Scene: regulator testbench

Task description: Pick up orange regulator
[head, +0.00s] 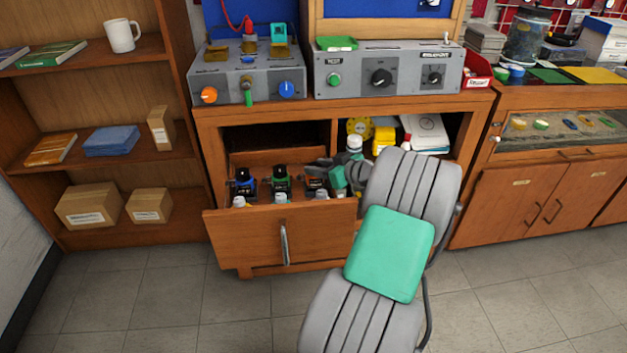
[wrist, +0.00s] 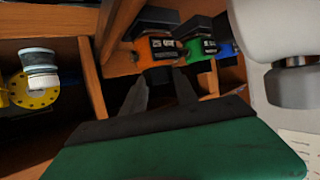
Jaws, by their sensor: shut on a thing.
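The orange regulator (wrist: 148,74) is in the upper middle of the wrist view, with a black label on its front. In the head view the orange regulator (head: 316,185) stands in the open drawer (head: 250,225), partly hidden by my gripper. My gripper (head: 326,168) reaches into the drawer from the right. In the wrist view its two dark fingers (wrist: 160,76) are shut on the orange regulator. I cannot tell if the regulator is off the drawer floor.
A green regulator (head: 281,182) and a blue regulator (head: 243,182) stand to the left in the same drawer. Wooden drawer walls are close around the gripper. The bench (head: 400,101) overhangs above.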

